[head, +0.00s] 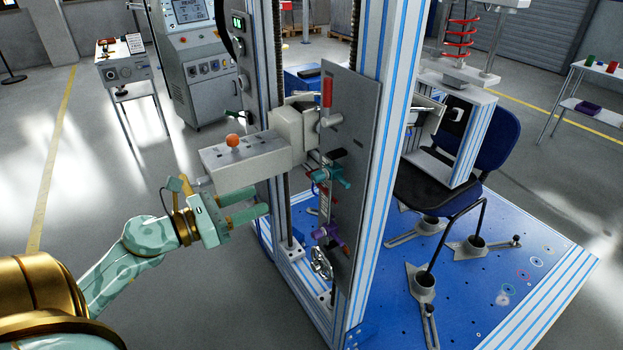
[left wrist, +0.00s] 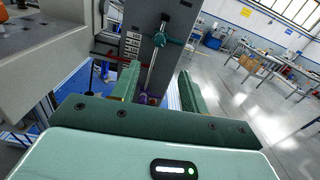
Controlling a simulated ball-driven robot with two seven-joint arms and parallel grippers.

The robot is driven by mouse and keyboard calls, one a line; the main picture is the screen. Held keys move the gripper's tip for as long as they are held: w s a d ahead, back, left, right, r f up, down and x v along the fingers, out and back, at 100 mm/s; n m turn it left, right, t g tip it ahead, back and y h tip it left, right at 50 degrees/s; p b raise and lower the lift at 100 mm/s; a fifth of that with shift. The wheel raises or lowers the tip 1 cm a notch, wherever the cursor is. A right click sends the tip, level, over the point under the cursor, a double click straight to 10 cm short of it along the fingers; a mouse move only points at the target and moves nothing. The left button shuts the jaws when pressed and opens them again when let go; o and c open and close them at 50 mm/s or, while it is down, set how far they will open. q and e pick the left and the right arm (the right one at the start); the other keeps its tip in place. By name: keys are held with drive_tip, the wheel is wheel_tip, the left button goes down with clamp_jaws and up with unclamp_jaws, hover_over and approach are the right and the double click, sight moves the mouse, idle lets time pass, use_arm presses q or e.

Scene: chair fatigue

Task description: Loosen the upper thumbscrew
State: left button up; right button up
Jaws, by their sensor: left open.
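The upper thumbscrew, a teal clamp-like knob (head: 328,174), sits on a vertical rod on the grey upright panel. In the left wrist view the teal knob (left wrist: 165,40) shows above and beyond my fingers. A purple lower thumbscrew (head: 329,237) sits below it on the same rod side; a bit of purple (left wrist: 152,98) shows between my fingers. My left gripper (head: 262,203) is open and empty, to the left of the panel and a little lower than the teal knob, apart from it. It also shows in the left wrist view (left wrist: 160,88). My right gripper is not in view.
A grey box with an orange button (head: 233,140) juts out just above my left gripper. A red-handled lever (head: 327,95) is above the teal knob, and a handwheel (head: 321,263) is below. The blue-striped frame post (head: 390,130) stands right of the panel. Open floor lies left.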

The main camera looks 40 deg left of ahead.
sight(313, 178)
use_arm(q)
drive_tip(key=p+x, duration=0.1)
drive_tip(key=x, duration=1.3)
drive_tip(key=shift+p, duration=0.3)
drive_tip(key=shift+c, duration=0.4)
clamp_jaws()
